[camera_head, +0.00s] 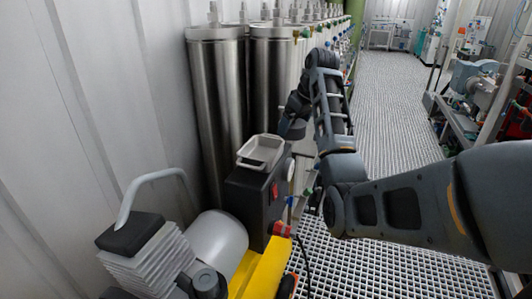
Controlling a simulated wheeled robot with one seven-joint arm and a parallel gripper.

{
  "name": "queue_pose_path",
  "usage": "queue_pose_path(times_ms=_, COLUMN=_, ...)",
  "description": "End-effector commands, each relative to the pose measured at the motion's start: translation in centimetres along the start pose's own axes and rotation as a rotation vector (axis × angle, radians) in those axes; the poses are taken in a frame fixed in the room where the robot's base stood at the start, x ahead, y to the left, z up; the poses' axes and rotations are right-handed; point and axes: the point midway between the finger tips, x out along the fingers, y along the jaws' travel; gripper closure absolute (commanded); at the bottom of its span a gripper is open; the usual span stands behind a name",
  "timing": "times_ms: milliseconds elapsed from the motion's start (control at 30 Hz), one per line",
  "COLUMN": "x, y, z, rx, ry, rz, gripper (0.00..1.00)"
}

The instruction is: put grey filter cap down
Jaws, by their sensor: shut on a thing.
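My gripper (290,127) is at the end of my dark arm, which arches over the walkway and points down beside the steel cylinders. The gripper hangs above and just right of the grey tray (262,151). It is shut on the grey filter cap, but the cap is small and dark against the wrist. Its outline and the fingertips cannot be told apart clearly. The tray is shallow, with a raised rim, and stands on top of a black box (258,205). Its visible inside looks empty.
Tall steel cylinders (215,110) stand close behind the tray. A compressor with a grey rounded tank (217,243) and a raised curved handle (150,180) is at front left, beside a yellow frame (262,270). The grated walkway (395,100) is clear farther back.

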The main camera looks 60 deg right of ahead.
Motion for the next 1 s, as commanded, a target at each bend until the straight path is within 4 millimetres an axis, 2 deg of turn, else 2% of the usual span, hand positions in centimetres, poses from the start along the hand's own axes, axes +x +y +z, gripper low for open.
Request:
queue_pose_path(times_ms=100, x=-0.4, y=1.4, z=0.0, rx=-0.014, ry=0.000, rz=-0.005, gripper=0.38)
queue_pose_path(times_ms=233, x=0.0, y=1.5, z=-0.3, rx=-0.021, ry=-0.002, rz=-0.010, gripper=0.38)
queue_pose_path(times_ms=700, x=7.4, y=-4.6, z=-4.4, rx=-0.023, ry=-0.002, rz=-0.011, gripper=0.39)
queue_pose_path(times_ms=1000, x=9.7, y=-5.9, z=-5.1, rx=-0.019, ry=-0.002, rz=-0.009, gripper=0.39)
